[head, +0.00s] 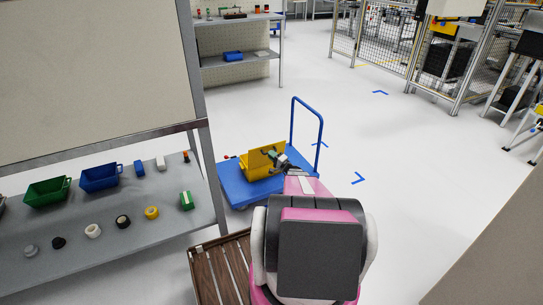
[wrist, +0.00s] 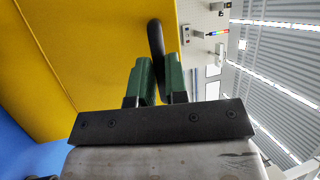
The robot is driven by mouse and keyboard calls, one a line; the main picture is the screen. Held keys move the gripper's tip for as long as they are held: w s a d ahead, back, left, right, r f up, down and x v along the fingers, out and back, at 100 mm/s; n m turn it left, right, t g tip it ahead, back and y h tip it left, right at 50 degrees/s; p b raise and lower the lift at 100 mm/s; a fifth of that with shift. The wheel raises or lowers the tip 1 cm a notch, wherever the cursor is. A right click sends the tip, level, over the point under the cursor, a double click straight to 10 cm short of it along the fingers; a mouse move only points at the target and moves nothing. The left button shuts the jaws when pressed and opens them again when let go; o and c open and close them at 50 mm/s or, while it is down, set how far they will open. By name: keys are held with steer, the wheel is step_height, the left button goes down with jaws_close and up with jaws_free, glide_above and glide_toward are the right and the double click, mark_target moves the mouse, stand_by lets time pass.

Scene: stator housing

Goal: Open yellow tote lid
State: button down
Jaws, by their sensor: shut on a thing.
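The yellow tote (head: 248,171) stands on a blue cart. Its yellow lid (head: 259,157) is raised and steeply tilted in the head view. In the wrist view the lid (wrist: 100,45) fills the upper left as a yellow panel with a black handle (wrist: 155,40) at its right edge. My gripper (head: 280,157) is at the lid's right side. In the wrist view my gripper's green fingers (wrist: 158,72) are shut on the black handle, one on each side. Part of the tote is hidden behind the lid and my gripper.
The blue cart (head: 234,188) has a tall blue push handle (head: 321,135) just right of the tote. A grey workbench (head: 110,235) with bins and small parts stands at the left. A slatted wooden platform (head: 210,275) is at the front. Open floor (head: 420,150) lies to the right.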

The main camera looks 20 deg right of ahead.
steer(key=shift+w+f, duration=0.1)
steer(key=shift+f, duration=0.2)
steer(key=c, duration=1.1)
jaws_free()
steer(key=v, duration=1)
steer(key=shift+s+d, duration=0.15)
steer(key=shift+s, duration=0.2)
